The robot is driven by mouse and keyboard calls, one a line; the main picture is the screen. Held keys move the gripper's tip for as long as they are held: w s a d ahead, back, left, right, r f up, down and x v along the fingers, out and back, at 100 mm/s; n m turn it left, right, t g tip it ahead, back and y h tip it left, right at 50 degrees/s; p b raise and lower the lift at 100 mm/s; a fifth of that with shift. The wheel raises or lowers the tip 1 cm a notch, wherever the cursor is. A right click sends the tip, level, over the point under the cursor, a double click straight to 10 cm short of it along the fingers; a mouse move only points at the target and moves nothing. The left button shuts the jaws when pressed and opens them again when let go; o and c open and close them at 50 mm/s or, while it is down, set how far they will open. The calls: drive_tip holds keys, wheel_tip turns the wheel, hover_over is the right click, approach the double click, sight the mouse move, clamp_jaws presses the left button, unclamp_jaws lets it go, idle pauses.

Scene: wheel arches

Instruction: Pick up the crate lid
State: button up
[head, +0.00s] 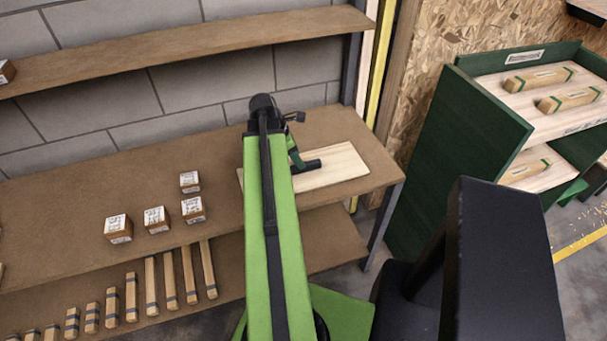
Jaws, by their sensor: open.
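A flat, pale wooden board, which looks like the crate lid (340,172), lies on the brown workbench near its right end. My green arm covers part of its left side. My gripper (309,166) is over the left part of the board, with its dark jaws open. I cannot tell whether the jaws touch the board. Nothing shows held in them.
Several small labelled wooden blocks (155,219) stand on the workbench (75,205) to the left. A lower shelf (325,235) holds several wooden bars (190,274). A wall shelf (190,45) runs above. A green rack (450,140) stands at the right.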

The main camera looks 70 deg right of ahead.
drive_tip(key=b+x, duration=0.4)
drive_tip(key=x, duration=0.1)
drive_tip(key=shift+w+f, duration=0.15)
drive_tip(key=shift+r, duration=0.2)
clamp_jaws()
idle(0.9)
